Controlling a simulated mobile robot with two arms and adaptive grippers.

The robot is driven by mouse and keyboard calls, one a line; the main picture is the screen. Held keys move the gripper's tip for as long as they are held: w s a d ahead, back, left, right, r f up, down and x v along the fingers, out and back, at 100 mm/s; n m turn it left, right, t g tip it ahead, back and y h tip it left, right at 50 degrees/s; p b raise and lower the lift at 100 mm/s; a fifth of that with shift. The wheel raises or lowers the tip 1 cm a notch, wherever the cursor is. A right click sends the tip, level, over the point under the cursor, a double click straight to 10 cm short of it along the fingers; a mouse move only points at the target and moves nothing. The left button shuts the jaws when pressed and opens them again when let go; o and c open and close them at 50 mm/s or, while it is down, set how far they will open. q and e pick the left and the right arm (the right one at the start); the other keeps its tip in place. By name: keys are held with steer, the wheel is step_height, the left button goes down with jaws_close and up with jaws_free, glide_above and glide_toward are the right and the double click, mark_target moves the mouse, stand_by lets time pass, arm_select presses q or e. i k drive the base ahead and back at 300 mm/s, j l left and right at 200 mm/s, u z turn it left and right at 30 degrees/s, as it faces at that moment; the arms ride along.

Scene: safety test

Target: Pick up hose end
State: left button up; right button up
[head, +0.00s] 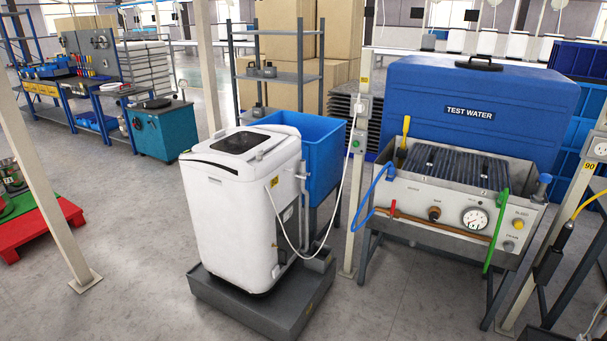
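Several hoses show, and I cannot tell which one has the task's hose end. A blue hose (373,190) loops off the left side of the test bench (440,207); its upper end is near the bench's top left corner. A green hose or strap (496,231) hangs down the bench's right front. A grey hose or pipe (304,205) runs down the right side of the white washing machine (228,208). A thin white cord (341,190) runs from a post's outlet box down toward the machine. Neither of my grippers is in view.
The washer stands on a dark grey platform (262,312) before a blue tub (320,132). A beige post (358,200) stands between washer and bench; another post (45,190) is at left. A red pallet (38,232) lies far left. Floor (130,250) left of the washer is clear.

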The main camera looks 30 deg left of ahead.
mark_target(302, 173)
steer(key=i+u, duration=0.1)
steer(key=u, duration=0.35)
steer(key=i+l+u, duration=0.4)
steer(key=i, duration=0.15)
steer(key=i+l+u, duration=0.4)
steer(key=i+l, duration=0.15)
